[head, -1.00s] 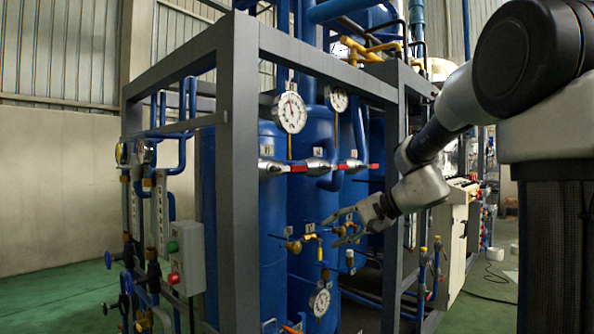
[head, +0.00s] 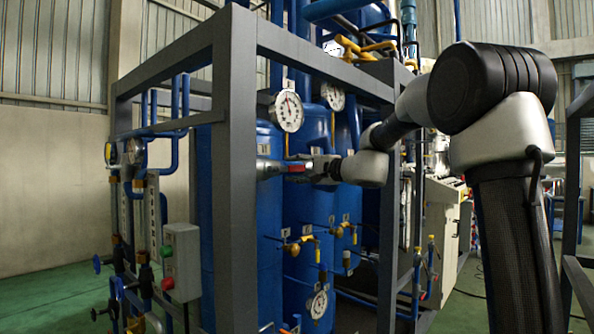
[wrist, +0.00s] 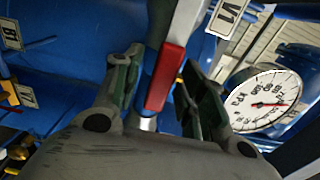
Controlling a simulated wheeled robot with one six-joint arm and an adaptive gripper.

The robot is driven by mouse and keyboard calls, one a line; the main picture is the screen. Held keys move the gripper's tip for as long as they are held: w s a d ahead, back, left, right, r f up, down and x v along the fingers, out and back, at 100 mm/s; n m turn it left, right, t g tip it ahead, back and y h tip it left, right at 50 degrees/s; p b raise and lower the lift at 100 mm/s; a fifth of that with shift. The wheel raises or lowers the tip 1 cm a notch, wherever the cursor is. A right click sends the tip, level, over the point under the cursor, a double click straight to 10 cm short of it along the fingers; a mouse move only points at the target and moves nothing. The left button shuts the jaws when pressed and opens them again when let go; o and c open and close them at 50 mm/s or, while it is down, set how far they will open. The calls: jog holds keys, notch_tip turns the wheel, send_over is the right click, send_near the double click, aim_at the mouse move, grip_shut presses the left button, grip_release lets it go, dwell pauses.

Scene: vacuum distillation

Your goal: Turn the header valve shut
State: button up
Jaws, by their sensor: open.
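The header valve has a red lever handle (head: 297,167) on the silver and blue header pipe, below the large gauge. In the wrist view the red handle (wrist: 166,76) with its pale metal lever lies between my two fingers. My gripper (head: 316,166) is at the valve, reaching in from the right. Its fingers (wrist: 160,85) are open, one on each side of the handle, with gaps showing; I cannot tell whether either touches it. A V1 tag (wrist: 229,14) hangs beside the lever. My gripper and wrist hide the header's right part in the head view.
A round gauge (wrist: 264,101) is close to the right finger in the wrist view. The grey frame post (head: 233,180) stands left of the valve. Brass valves (head: 293,247) sit lower on the blue tanks. A button box (head: 181,262) is at the left.

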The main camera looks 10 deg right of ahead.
grip_shut()
jog(key=shift+f, duration=0.1)
dwell(0.3)
jog(key=s+a+f+m, duration=0.4)
jog(key=a+f+m, duration=0.2)
jog(key=m, duration=1.2)
jog(key=shift+s+a+f, duration=0.3)
jog(key=shift+s+f, duration=0.05)
jog(key=shift+f, duration=0.6)
grip_release()
